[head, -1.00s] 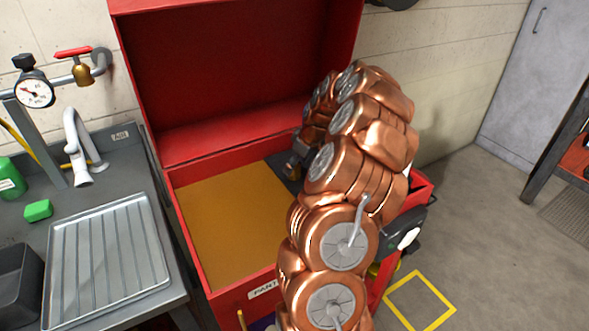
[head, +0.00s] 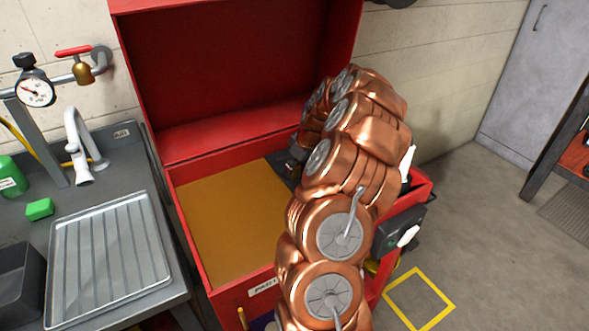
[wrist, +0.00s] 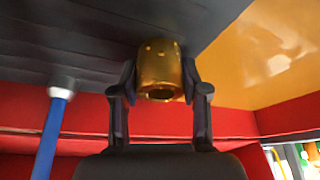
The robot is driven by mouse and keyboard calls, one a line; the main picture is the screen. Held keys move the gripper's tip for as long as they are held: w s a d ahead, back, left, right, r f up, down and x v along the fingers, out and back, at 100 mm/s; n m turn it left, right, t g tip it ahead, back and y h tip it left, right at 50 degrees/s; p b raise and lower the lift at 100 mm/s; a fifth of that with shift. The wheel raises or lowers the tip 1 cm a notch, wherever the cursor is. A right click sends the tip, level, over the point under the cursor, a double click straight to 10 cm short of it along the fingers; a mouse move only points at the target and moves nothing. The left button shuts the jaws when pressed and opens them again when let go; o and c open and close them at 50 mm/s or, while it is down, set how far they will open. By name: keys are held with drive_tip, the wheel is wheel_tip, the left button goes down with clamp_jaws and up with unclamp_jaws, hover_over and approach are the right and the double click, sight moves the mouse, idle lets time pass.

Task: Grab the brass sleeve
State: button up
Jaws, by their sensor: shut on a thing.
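The brass sleeve (wrist: 160,68) is a short, shiny gold cylinder with an open end and small holes around it. In the wrist view it sits between the two dark fingers of my gripper (wrist: 160,80), which are shut on its sides. The dark surface (wrist: 90,35) of the chest is behind it. I cannot tell whether the sleeve touches that surface. In the head view my copper arm reaches over the red chest and hides most of the gripper and sleeve.
The open red chest (head: 235,85) has an ochre panel (head: 230,215) inside. A blue rod with a grey cap (wrist: 52,130) is left of the gripper in the wrist view. A sink counter with a ribbed tray (head: 108,250) stands at left.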

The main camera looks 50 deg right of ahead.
clamp_jaws()
drive_tip(key=shift+r, duration=0.15)
